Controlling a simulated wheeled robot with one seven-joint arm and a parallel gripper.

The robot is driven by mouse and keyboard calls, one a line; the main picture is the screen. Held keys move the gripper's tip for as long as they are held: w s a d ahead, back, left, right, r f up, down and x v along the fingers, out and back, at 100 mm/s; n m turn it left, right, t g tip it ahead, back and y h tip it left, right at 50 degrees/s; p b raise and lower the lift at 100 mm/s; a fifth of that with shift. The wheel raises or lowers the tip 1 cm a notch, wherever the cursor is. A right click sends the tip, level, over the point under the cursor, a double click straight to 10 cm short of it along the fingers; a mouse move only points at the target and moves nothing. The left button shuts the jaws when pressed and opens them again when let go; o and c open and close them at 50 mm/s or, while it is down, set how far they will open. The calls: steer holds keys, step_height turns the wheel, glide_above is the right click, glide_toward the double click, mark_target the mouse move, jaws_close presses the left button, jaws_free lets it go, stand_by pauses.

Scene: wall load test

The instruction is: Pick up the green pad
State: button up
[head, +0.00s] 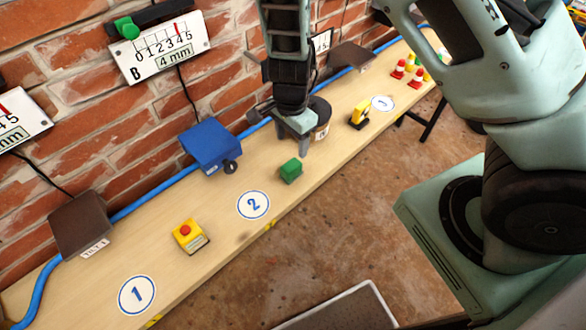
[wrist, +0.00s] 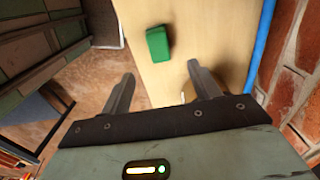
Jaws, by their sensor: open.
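The green pad (head: 291,170) is a small green block lying on the wooden bench (head: 180,220), just right of the blue number 2 disc. In the wrist view the green pad (wrist: 158,43) lies ahead of the fingertips, between their lines, with a gap. My gripper (head: 299,138) is above the bench, up and slightly right of the pad in the head view. In the wrist view my gripper (wrist: 162,72) has its two fingers spread apart with nothing between them. It is open and not touching the pad.
A blue box (head: 210,145) stands behind the pad against the brick wall. A dark round weight (head: 320,117) sits close behind my gripper. A yellow box with a red button (head: 189,236) is left, and a yellow-black item (head: 360,114) is right. The bench around the pad is clear.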

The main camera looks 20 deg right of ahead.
mark_target(291, 165)
step_height(291, 165, down, 11)
steer(key=shift+s+a+f+b, duration=0.1)
steer(key=shift+s+f+b, duration=0.05)
steer(key=shift+b, duration=0.45)
steer(key=c, duration=1.2)
step_height(291, 165, up, 10)
steer(key=shift+r+p, duration=0.1)
steer(key=shift+p, duration=0.9)
